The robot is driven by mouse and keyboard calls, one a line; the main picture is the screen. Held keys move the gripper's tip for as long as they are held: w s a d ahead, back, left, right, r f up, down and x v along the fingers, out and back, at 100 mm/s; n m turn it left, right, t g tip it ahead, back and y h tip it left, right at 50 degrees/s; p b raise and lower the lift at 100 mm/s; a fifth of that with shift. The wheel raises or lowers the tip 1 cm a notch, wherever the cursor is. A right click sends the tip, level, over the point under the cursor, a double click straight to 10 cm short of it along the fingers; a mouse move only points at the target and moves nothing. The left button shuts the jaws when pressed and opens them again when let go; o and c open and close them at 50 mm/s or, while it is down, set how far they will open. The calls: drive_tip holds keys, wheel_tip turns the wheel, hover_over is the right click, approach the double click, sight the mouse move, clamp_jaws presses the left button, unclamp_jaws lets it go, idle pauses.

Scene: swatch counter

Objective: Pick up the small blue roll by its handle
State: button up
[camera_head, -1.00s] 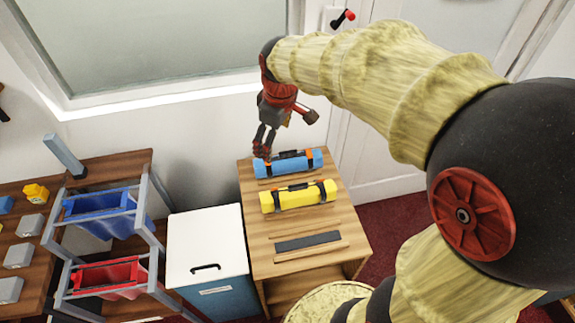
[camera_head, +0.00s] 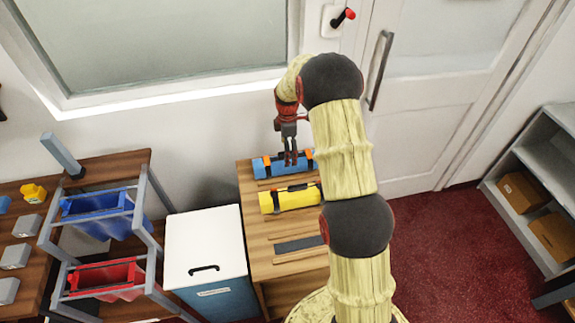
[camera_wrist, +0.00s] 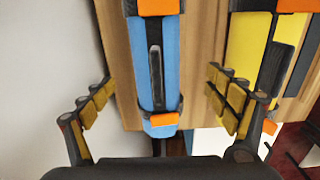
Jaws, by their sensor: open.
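The small blue roll (camera_head: 264,167) lies at the back of the wooden counter, with orange-and-black straps and a dark handle along its top. In the wrist view the blue roll (camera_wrist: 170,70) runs up the picture, and its black handle (camera_wrist: 156,72) sits midway between my fingers. My gripper (camera_head: 290,160) is above the roll, pointing down. In the wrist view my gripper (camera_wrist: 160,100) is open, one finger on each side of the roll, with nothing between the pads touching them. How high the fingers are above the handle is hard to tell.
A yellow roll (camera_head: 290,199) lies in front of the blue one, close to my right finger in the wrist view. A dark strip (camera_head: 298,244) lies nearer on the counter (camera_head: 262,262). A white-lidded bin (camera_head: 203,245) stands left. A wall is behind the counter.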

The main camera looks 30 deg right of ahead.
drive_tip(key=f+b, duration=0.1)
drive_tip(key=f, duration=0.3)
drive_tip(key=f+b, duration=0.1)
drive_tip(key=f, duration=0.3)
drive_tip(key=shift+w+d+f, duration=0.1)
drive_tip(key=shift+w+f, duration=0.1)
drive_tip(key=shift+f, duration=0.1)
drive_tip(key=shift+c, duration=1)
drive_tip(key=c, duration=1.1)
drive_tip(key=shift+r, duration=0.1)
drive_tip(key=shift+c, duration=0.7)
